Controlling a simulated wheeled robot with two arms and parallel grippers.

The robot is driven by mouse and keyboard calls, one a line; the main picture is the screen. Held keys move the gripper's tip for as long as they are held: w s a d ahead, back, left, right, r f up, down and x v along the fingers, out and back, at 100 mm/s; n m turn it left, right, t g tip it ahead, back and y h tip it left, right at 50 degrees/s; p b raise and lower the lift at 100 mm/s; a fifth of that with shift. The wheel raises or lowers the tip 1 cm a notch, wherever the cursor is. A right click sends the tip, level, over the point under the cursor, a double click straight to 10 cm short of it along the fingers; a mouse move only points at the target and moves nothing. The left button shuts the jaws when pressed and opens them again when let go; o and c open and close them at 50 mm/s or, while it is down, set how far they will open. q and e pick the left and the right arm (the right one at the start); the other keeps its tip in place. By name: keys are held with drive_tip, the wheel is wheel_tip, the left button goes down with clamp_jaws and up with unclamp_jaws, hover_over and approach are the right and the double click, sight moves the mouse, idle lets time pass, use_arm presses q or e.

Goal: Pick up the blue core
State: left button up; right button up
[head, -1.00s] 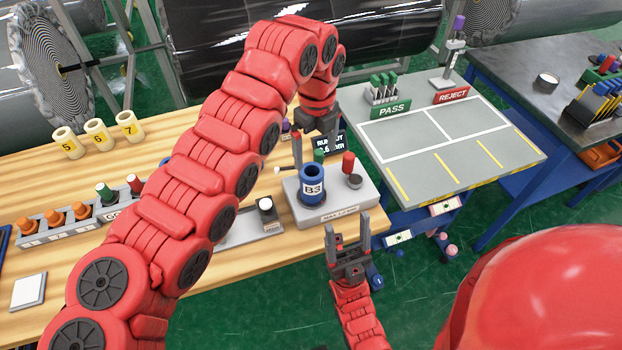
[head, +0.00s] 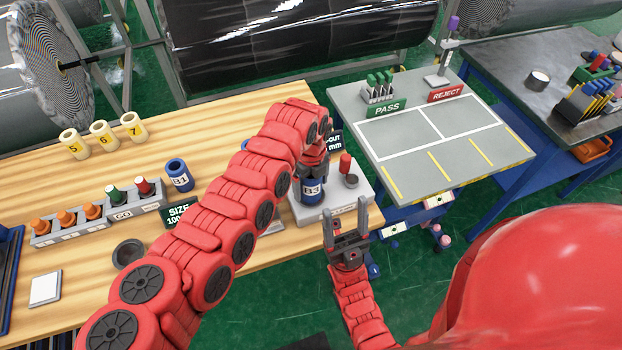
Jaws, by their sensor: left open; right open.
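A blue core marked B3 (head: 312,193) stands upright on the grey gauge block near the front right of the wooden table. My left gripper (head: 313,172) points down right at its top and hides its upper part; I cannot see whether the fingers touch it. A second blue core, marked B1 (head: 179,175), stands upright on the table to the left of my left arm. My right gripper (head: 346,222) is open and empty, fingers up, in front of the table's front edge.
The grey gauge block (head: 335,204) also carries a red-topped pin (head: 345,163). Cream cores (head: 103,134) stand at back left. A GO rack (head: 137,203) and a dark round dish (head: 128,253) lie left. The grey PASS/REJECT table (head: 410,150) is mostly clear.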

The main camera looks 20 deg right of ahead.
use_arm(q)
drive_tip(key=shift+f, duration=0.1)
drive_tip(key=shift+c, duration=0.9)
clamp_jaws()
drive_tip(key=shift+r, duration=0.25)
wheel_tip(320, 180, up, 9)
drive_tip(key=b, duration=0.4)
drive_tip(key=shift+f, duration=0.1)
drive_tip(key=shift+r, duration=0.4)
